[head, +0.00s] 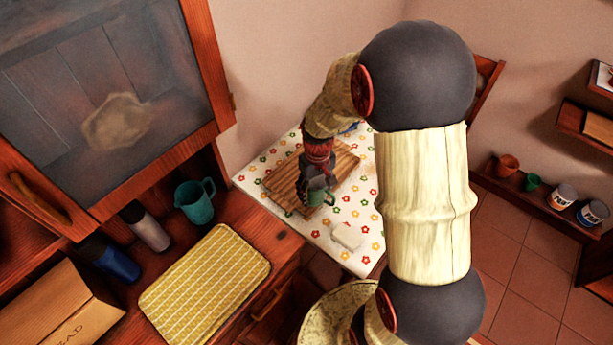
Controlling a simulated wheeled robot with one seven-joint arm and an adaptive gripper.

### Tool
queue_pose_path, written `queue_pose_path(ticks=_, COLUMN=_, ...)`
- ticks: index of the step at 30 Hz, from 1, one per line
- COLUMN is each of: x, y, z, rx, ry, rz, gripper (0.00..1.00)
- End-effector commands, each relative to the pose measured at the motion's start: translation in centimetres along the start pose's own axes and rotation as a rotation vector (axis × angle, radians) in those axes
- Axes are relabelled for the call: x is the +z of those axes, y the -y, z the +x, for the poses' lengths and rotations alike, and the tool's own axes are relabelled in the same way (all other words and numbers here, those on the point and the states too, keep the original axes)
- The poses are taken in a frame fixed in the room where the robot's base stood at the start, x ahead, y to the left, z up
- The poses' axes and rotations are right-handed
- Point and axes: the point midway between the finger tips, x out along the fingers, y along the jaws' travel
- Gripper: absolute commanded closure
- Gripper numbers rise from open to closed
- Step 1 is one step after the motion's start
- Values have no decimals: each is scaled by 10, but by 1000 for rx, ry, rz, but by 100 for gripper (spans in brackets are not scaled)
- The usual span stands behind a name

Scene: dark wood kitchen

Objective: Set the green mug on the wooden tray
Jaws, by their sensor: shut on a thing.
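The green mug (317,198) is in the head view, at the tip of my gripper (318,186). My gripper points down and is shut on the mug, partly covering it. The mug is over or on the near right part of the wooden tray (283,187); I cannot tell whether its base touches the tray. The wooden tray lies on a table with a white flowered cloth (364,200). My arm hides part of the table on the right.
A small pale object (347,236) lies on the cloth near its front edge. On the wooden counter at left are a teal pitcher (195,201), a yellow patterned mat (205,285), a grey bottle (146,227) and a blue one (108,258). A cabinet door (110,85) stands nearby.

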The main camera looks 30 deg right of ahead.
Motion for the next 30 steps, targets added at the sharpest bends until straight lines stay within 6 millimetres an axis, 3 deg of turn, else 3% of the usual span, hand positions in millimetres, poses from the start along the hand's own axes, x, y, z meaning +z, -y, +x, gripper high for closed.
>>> queue_pose_path(ticks=5, x=-24, y=-3, z=13, rx=0, ry=0, rz=-14, gripper=81)
queue_pose_path(ticks=14, x=-89, y=-10, z=43, rx=0, ry=0, rz=-12, gripper=81)
queue_pose_path(ticks=18, x=-109, y=-12, z=68, rx=0, ry=2, rz=-11, gripper=81)
queue_pose_path(ticks=22, x=-124, y=-14, z=85, rx=0, ry=0, rz=-11, gripper=81)
queue_pose_path(ticks=30, x=-137, y=-15, z=98, rx=0, ry=-1, rz=-11, gripper=81)
